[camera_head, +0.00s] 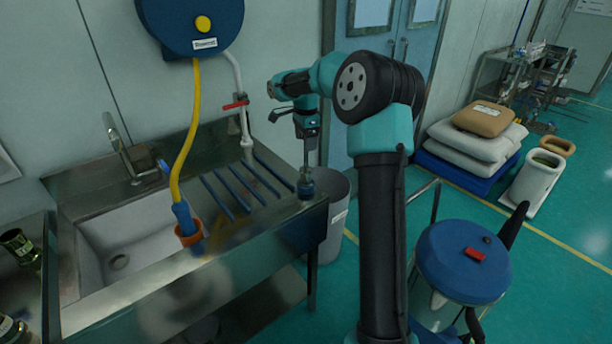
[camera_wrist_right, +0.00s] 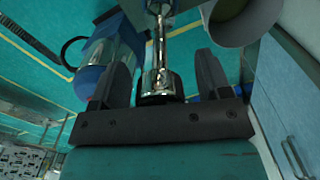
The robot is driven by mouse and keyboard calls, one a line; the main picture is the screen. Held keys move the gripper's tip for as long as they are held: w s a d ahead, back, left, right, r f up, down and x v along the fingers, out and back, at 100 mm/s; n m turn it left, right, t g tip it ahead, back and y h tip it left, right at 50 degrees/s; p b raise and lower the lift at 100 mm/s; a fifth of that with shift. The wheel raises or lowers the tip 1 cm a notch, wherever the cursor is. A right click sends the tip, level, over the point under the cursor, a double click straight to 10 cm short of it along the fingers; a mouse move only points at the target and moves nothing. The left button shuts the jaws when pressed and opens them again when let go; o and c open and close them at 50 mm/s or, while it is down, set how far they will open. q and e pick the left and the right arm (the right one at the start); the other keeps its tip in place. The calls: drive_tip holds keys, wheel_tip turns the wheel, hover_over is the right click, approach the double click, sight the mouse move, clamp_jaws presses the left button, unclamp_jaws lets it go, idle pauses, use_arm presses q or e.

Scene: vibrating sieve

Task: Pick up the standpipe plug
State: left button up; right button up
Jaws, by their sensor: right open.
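The standpipe plug appears to be the upright piece with a thin metal stem and a dark blue base (camera_head: 306,187) at the right end of the sink's drainboard. My right gripper (camera_head: 308,132) is above that base, around the stem's upper part. In the right wrist view, a shiny metal stem (camera_wrist_right: 160,45) lies between the two open fingers of my right gripper (camera_wrist_right: 162,72), with a gap visible on each side. My left gripper is not in view.
A steel sink (camera_head: 150,225) has a blue-slatted drainboard. A grey bin (camera_head: 336,215) stands right of the sink. A blue-lidded drum (camera_head: 462,262) stands at front right.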

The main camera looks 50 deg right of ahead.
clamp_jaws()
idle(0.7)
